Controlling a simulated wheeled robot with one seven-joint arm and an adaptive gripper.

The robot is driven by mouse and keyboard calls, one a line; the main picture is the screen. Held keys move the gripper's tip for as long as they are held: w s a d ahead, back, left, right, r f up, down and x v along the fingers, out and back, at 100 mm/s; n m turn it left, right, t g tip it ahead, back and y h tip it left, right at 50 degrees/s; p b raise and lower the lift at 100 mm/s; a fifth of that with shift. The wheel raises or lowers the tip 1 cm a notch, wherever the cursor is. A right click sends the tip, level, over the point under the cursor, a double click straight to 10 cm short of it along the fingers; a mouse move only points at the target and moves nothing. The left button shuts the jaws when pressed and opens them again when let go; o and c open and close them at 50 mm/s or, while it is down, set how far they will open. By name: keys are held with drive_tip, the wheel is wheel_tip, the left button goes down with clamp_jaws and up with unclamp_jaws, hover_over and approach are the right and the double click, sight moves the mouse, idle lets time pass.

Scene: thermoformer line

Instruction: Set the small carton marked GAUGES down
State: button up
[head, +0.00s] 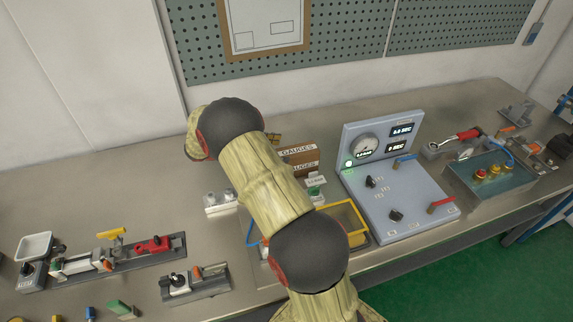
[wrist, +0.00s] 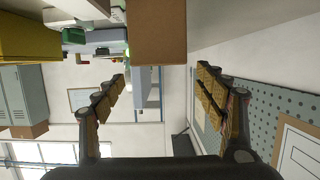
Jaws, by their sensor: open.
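The small brown carton marked GAUGES (head: 299,158) is at the back of the bench, just right of my forearm, which hides its left part. In the wrist view, a plain brown carton face (wrist: 158,32) shows at the top, beyond and between the fingertips in the picture. My gripper (wrist: 162,75) is open, with its two fingers spread wide and no visible contact with the carton. What lies directly under the carton is hidden.
A yellow-rimmed tray (head: 347,213) and a small green-and-white device (head: 315,187) stand in front of the carton. A grey control panel with a gauge (head: 364,146) stands close on its right. A pegboard (head: 330,60) is on the wall behind. Bare bench (head: 100,200) lies to the left.

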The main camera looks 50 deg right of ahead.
sight(294, 151)
drive_tip(key=x, duration=0.5)
drive_tip(key=b+x, duration=0.1)
drive_tip(key=x, duration=0.1)
drive_tip(key=shift+s+d+f, duration=0.15)
drive_tip(key=shift+d+f, duration=0.05)
drive_tip(key=shift+f, duration=0.2)
drive_tip(key=c, duration=0.3)
drive_tip(key=c, duration=1.6)
clamp_jaws()
